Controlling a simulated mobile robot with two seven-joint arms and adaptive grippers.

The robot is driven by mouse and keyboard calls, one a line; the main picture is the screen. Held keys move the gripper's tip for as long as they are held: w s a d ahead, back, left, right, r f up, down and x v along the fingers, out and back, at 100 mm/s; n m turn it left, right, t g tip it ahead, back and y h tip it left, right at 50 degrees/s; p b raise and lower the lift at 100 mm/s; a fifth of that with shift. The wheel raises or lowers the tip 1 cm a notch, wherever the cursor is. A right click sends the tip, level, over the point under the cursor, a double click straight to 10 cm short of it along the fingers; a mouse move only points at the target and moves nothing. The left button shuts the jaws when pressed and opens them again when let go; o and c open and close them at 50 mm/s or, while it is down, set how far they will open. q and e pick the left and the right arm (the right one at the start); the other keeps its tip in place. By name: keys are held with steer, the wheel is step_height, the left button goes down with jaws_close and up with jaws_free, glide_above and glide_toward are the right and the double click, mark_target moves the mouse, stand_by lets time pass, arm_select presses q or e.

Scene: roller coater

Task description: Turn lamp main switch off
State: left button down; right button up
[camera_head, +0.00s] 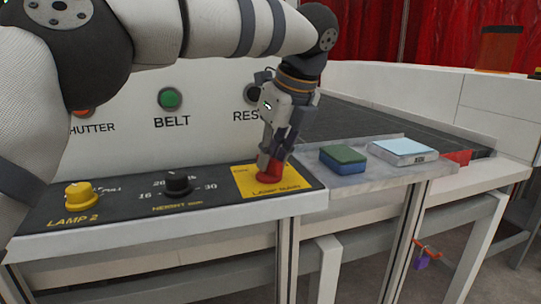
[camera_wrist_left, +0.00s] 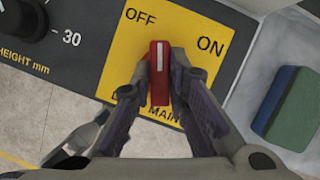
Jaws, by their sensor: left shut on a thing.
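The lamp main switch is a red rotary knob (camera_head: 268,174) on a yellow plate (camera_head: 243,180) at the right end of the black control panel. My left gripper (camera_head: 270,165) reaches down onto it from above. In the left wrist view the red knob (camera_wrist_left: 159,72) stands between the two fingers of my left gripper (camera_wrist_left: 160,85), which are shut on it. The knob's white line points up in that picture, between the OFF label at upper left and the ON label at upper right. The lower lettering on the plate is partly hidden by the fingers. My right gripper is not in view.
Left of the switch are a black height knob (camera_head: 177,183) and a yellow LAMP 2 knob (camera_head: 82,195). A green BELT button (camera_head: 170,98) is on the wall behind. A green-and-blue block (camera_head: 342,158) and a pale blue-topped box (camera_head: 403,151) lie on the ledge to the right.

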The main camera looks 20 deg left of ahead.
arm_select(q)
steer(key=shift+w+f+n+g, duration=0.15)
steer(key=shift+n+g, duration=0.25)
steer(key=shift+n, duration=0.8)
steer(key=shift+n+g+y+b, duration=0.3)
steer(key=shift+n+g+b, duration=0.1)
steer(key=shift+n, duration=0.6)
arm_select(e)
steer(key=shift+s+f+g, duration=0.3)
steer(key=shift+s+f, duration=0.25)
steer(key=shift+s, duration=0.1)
arm_select(q)
steer(key=c, duration=1.6)
jaws_free()
steer(key=shift+o, duration=0.2)
